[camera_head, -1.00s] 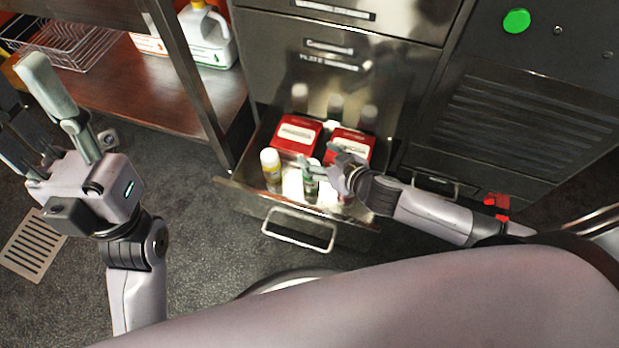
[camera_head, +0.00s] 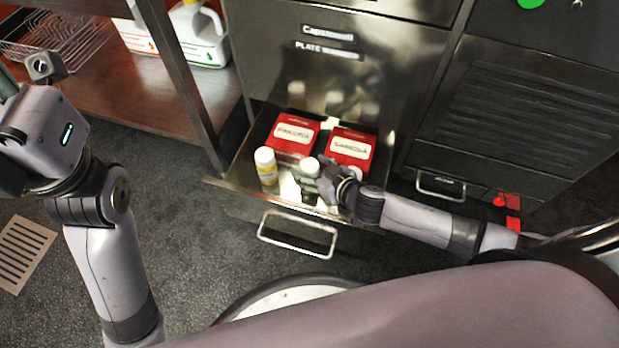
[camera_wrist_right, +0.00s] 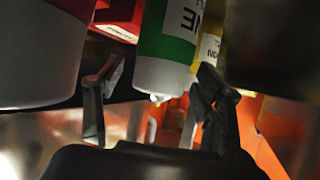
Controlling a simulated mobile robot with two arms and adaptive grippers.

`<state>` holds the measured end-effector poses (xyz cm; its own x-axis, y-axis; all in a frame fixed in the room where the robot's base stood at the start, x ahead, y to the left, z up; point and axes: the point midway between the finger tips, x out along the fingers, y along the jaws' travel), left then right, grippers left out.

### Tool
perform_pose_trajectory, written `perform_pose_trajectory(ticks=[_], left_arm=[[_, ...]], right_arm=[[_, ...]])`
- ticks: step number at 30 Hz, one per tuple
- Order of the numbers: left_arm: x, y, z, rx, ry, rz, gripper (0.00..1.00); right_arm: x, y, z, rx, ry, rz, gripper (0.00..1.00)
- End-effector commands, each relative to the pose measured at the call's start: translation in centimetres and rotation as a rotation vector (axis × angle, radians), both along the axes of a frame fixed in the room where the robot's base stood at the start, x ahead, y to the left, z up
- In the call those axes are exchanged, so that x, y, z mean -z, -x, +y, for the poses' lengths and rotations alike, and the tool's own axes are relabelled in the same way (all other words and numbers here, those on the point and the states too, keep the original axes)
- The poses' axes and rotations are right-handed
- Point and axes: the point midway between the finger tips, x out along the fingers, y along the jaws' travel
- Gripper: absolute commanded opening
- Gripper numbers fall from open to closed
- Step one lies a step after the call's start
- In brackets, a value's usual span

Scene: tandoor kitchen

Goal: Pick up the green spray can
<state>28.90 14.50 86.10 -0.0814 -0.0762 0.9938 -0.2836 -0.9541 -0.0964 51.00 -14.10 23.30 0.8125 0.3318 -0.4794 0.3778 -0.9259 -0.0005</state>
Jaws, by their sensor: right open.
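The green spray can (camera_head: 309,182), white-topped with a green band, stands in the open drawer (camera_head: 226,183), left of my right gripper (camera_head: 325,178). In the right wrist view the green can (camera_wrist_right: 170,45) shows between the two fingers of my right gripper (camera_wrist_right: 152,92), with a gap on the left side. Contact on the right side is hard to tell. The right gripper is open. My left gripper (camera_head: 12,85) is at the left edge of the head view, away from the drawer, its fingers mostly cut off.
A yellow-labelled white can (camera_head: 266,167) stands left of the green one. Two red boxes, one at left (camera_head: 293,135) and one at right (camera_head: 351,148), lie behind. A large white-and-red can (camera_wrist_right: 38,55) is close in the right wrist view. The drawer's handle (camera_head: 297,234) faces open floor.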

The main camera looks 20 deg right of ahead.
Motion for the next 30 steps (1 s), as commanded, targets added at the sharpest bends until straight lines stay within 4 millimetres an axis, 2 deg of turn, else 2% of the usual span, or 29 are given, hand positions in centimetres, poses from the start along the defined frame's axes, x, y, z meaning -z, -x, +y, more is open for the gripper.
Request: perform_pose_trajectory(ticks=[9,19,30], left_arm=[[-0.7,1.2,-0.2,-0.004,-0.004,-0.071,0.4],[-1.1,1.4,-0.2,-0.005,-0.006,-0.079,0.4],[-1.1,1.3,-0.2,-0.005,-0.006,-0.079,0.4]], right_arm=[[2.1,-3.4,1.4,0.0,0.0,-0.002,0.63],[2.2,-3.8,1.5,0.0,0.0,0.0,0.63],[2.2,-3.8,1.5,0.0,0.001,0.0,0.39]])
